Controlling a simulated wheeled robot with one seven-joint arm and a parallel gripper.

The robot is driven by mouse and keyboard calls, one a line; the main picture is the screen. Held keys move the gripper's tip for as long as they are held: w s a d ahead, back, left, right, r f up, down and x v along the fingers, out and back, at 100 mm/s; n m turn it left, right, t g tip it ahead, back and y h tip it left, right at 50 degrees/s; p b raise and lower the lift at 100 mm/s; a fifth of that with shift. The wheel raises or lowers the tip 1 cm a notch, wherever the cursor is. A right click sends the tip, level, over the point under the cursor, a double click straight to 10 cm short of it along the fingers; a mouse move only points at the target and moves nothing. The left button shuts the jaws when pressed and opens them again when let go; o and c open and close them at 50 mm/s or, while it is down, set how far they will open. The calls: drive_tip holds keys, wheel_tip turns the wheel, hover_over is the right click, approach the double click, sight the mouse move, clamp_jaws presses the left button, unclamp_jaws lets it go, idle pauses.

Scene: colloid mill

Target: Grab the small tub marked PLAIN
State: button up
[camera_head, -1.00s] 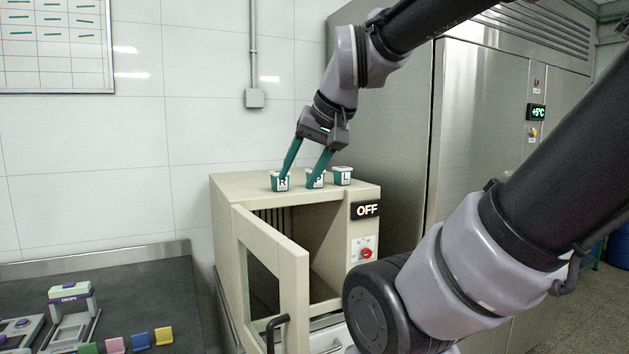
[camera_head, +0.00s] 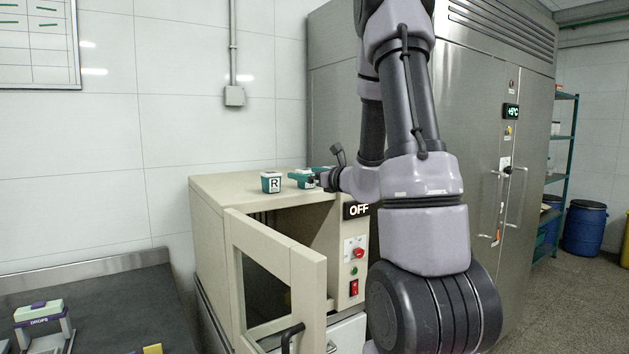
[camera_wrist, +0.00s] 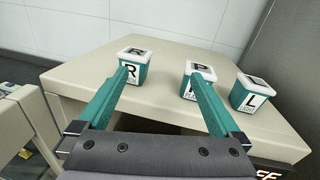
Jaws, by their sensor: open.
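The tub with a large P (camera_wrist: 189,92) stands upright on the cabinet top in the wrist view. My right finger overlaps it, and its small lettering is partly covered. The similar white-and-teal R tub (camera_wrist: 131,72) is to its left, behind my left fingertip; it also shows in the head view (camera_head: 271,183). The L tub (camera_wrist: 251,92) is to its right. My gripper (camera_wrist: 163,72) is open and empty, with the gap between its fingertips lying between the R and P tubs. In the head view my gripper (camera_head: 304,177) is low over the top; the P and L tubs are not clearly visible there.
The beige cabinet (camera_head: 225,187) has its windowed door (camera_head: 275,290) swung open at the front. An OFF sign (camera_head: 357,211) and a red knob (camera_head: 359,253) are on its front. A steel refrigerator (camera_head: 478,150) stands right behind. A dark bench (camera_head: 115,300) is at left.

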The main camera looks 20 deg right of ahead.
drive_tip(key=w+d+f+m+t+h, duration=0.1)
drive_tip(key=d+f+m+h, duration=0.15)
drive_tip(key=d, duration=0.25)
drive_tip(key=shift+m+h, duration=0.35)
drive_tip(key=shift+w+a, duration=0.2)
drive_tip(key=shift+w, duration=2.55)
drive_tip(key=shift+w+a, duration=0.2)
drive_tip(key=shift+w, duration=2.5)
drive_tip(key=shift+r, duration=0.1)
drive_tip(key=c, duration=1.5)
